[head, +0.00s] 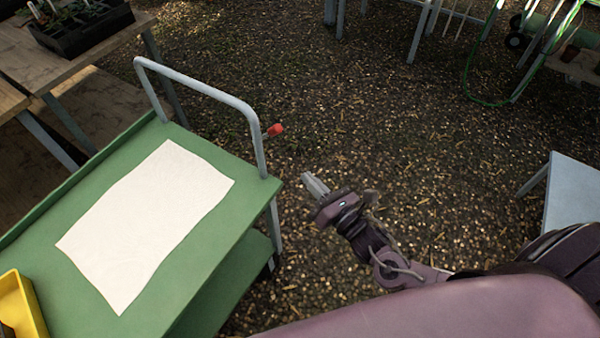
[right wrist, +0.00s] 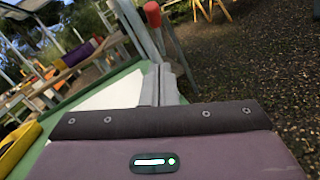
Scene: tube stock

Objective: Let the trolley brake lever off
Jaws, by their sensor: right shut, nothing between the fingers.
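The green trolley (head: 228,172) stands at the left, with a grey tube handle (head: 205,88) rising at its far end. The brake lever's red knob (head: 275,130) sticks out to the right of the handle's right post. In the right wrist view the red knob (right wrist: 152,14) is at the top, on a grey stem just beyond the fingertips. My right gripper (head: 315,185) is shut and empty, to the right of the trolley's corner, below and apart from the knob in the head view. It also shows in the right wrist view (right wrist: 160,82). My left gripper is not in view.
A white sheet (head: 150,220) and a yellow bin (head: 18,305) lie on the trolley top. A wooden bench with a black plant tray (head: 85,28) is at the upper left. A pale table (head: 575,195) stands at the right. The gravel floor between is clear.

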